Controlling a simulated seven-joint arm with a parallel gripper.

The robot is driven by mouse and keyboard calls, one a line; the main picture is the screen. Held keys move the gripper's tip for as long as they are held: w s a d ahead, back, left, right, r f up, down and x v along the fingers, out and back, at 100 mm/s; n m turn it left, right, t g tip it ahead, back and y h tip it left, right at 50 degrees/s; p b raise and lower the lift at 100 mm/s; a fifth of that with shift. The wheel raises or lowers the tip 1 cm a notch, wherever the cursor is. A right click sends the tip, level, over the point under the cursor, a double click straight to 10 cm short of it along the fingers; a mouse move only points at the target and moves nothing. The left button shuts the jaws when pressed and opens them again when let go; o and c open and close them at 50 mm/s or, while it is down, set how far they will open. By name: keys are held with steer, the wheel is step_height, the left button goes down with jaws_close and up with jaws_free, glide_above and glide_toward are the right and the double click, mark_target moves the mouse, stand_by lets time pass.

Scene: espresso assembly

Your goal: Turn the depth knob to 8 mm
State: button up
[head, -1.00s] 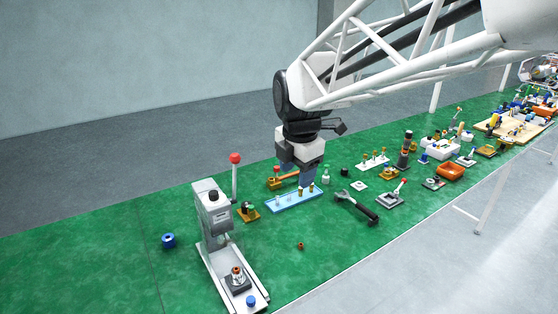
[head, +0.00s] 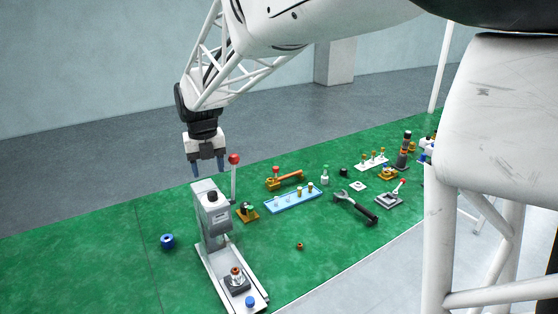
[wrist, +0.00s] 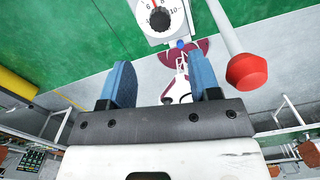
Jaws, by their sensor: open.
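My gripper (head: 208,166) is open and empty, pointing down above and behind the press, apart from the knob. Its blue fingers (wrist: 160,68) also show in the wrist view.
The press's lever with a red ball (head: 234,159) rises close to the right of my gripper; the ball also shows in the wrist view (wrist: 247,72). A blue ring (head: 167,241) lies left of the press. A light-blue tray (head: 293,201) and a wrench (head: 355,207) lie to the right.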

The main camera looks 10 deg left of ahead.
mark_target(212, 193)
steer(key=shift+w+a+f, duration=0.25)
steer(key=shift+w+f, duration=0.15)
steer(key=shift+w, duration=0.05)
steer(key=shift+f, duration=0.1)
steer(key=shift+f, duration=3.8)
steer(key=c, duration=0.9)
